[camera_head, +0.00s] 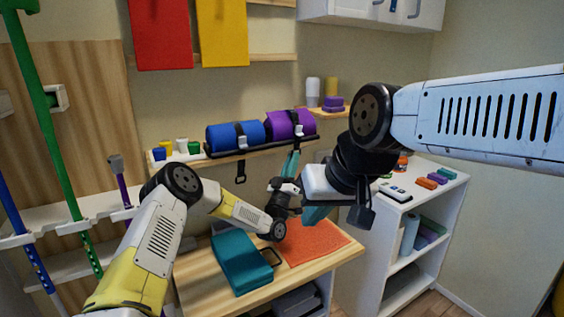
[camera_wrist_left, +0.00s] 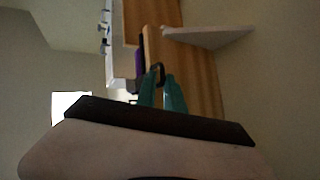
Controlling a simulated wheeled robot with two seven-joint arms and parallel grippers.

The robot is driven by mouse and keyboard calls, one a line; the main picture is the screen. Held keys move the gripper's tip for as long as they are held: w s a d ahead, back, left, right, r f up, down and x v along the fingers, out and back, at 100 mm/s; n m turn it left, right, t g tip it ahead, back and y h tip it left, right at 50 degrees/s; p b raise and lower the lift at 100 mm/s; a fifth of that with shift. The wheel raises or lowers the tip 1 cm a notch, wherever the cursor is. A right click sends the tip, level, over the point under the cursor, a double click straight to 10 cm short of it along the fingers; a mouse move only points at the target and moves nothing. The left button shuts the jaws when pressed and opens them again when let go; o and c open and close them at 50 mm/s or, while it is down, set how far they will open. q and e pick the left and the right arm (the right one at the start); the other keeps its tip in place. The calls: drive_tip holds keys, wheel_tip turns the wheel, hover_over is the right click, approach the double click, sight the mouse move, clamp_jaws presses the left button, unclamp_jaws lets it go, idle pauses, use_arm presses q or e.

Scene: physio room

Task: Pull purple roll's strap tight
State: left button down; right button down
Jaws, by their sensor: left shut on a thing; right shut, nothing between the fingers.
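The purple roll (camera_head: 284,127) lies in a black cradle on the wall shelf, with a dark strap around it and a light buckle (camera_head: 299,130) at its front. My left gripper (camera_head: 291,158), with teal fingers, points up just below this roll. It is shut on the strap's end; a black loop (camera_wrist_left: 159,70) shows at its fingertips in the left wrist view (camera_wrist_left: 160,92). The purple roll also shows there, small and dark (camera_wrist_left: 138,62). My right gripper (camera_head: 316,215) is shut and empty, lower and to the right.
A blue roll (camera_head: 222,137) sits left of the purple one, its strap end (camera_head: 241,173) hanging free. Below are a wooden table with a teal case (camera_head: 238,262) and an orange mat (camera_head: 322,239). A white shelf unit (camera_head: 452,197) stands at right.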

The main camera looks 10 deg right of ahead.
use_arm(q)
drive_tip(key=shift+w+a, duration=0.1)
drive_tip(key=shift+a, duration=0.05)
wheel_tip(320, 180, down, 6)
drive_tip(key=shift+w+a+f, duration=0.15)
drive_tip(key=shift+w+f, duration=0.1)
drive_tip(key=shift+w, duration=0.15)
drive_tip(key=c, duration=1.5)
unclamp_jaws()
drive_tip(key=shift+f, duration=0.1)
drive_tip(key=shift+c, duration=0.2)
drive_tip(key=shift+s, duration=0.1)
drive_tip(key=s+a, duration=0.6)
drive_tip(key=s, duration=0.4)
drive_tip(key=shift+s+a+f, duration=0.3)
drive_tip(key=shift+s+a, duration=0.1)
